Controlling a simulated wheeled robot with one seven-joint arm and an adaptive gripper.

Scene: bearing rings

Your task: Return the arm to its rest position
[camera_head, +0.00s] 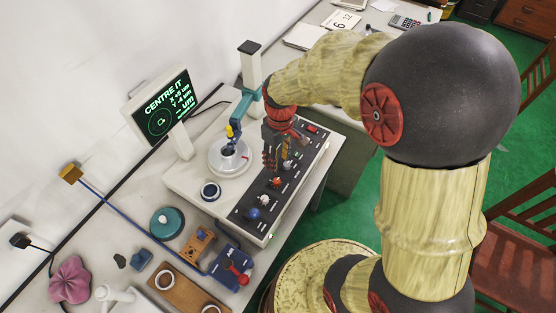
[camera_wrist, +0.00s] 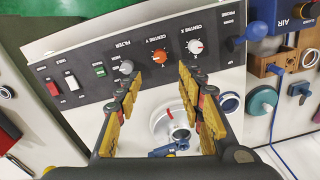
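My arm reaches in from the right in the head view and bends down over the measuring machine (camera_head: 190,182). My gripper (camera_head: 277,165) points down above the machine's dark control panel (camera_head: 258,210). In the wrist view the two yellow-padded fingers of my gripper (camera_wrist: 158,82) stand apart with nothing between them. Past them are the panel's knobs, including an orange knob (camera_wrist: 126,67) and a white knob (camera_wrist: 195,46). The round turntable (camera_head: 222,168) carries a ring (camera_head: 228,150) under the probe. I cannot tell exactly how high the fingertips are above the panel.
A monitor (camera_head: 160,105) reading "CENTRE IT" stands behind left. A probe column (camera_head: 250,65) rises near my forearm. A loose ring (camera_head: 210,191) lies left of the panel. A teal disc (camera_head: 166,222), wooden blocks and a pink cloth (camera_head: 69,280) occupy the front left. A chair (camera_head: 520,235) is at right.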

